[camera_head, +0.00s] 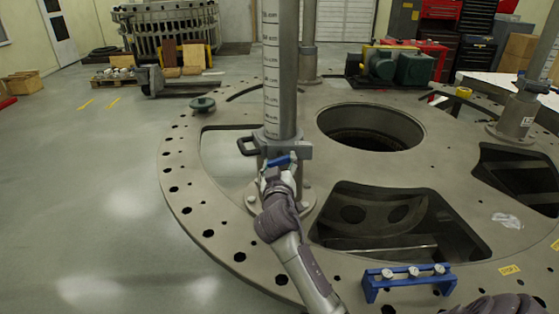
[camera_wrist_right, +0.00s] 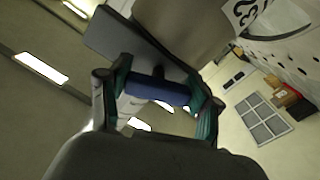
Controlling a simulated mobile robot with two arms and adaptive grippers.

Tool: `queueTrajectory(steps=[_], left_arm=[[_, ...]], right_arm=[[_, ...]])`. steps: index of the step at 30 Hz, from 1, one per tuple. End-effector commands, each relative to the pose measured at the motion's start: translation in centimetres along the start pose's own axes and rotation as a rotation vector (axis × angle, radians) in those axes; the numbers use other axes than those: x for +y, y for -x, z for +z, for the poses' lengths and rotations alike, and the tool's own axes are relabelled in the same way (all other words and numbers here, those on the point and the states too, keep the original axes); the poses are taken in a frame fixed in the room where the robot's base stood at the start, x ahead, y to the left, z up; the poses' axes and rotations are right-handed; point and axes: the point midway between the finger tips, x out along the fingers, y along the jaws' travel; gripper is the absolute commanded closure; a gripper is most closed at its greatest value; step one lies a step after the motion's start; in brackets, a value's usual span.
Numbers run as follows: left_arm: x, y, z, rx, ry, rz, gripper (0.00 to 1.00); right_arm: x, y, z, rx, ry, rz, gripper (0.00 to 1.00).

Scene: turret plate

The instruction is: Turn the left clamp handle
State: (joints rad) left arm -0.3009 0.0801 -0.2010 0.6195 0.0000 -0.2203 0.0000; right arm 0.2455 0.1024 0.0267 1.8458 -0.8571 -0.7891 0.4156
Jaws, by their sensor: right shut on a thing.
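The left clamp (camera_head: 290,148) is a grey collar around the base of a tall marked post (camera_head: 281,70) on the turret plate. My right gripper (camera_head: 275,176) is at the blue handle. In the right wrist view the blue handle (camera_wrist_right: 157,91) lies across between the teal-padded fingers of my right gripper (camera_wrist_right: 160,95), which are shut on it. The grey clamp body (camera_wrist_right: 130,38) is just beyond. My left gripper is not in view.
The round metal plate (camera_head: 178,200) has large openings and a rim of holes. A blue stand (camera_head: 410,280) with white-topped pieces is near its front edge. Another post (camera_head: 518,115) stands at the right, one at the back (camera_head: 308,40). Floor is free at the left.

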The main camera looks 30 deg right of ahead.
Motion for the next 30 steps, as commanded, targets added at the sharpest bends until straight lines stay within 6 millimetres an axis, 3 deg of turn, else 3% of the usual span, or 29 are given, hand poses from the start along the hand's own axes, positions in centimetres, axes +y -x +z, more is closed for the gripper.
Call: queueTrajectory(steps=[30], left_arm=[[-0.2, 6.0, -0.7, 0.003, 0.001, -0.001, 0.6]], right_arm=[[0.5, 0.0, -0.4, -0.001, 0.949, -0.002, 0.71]])
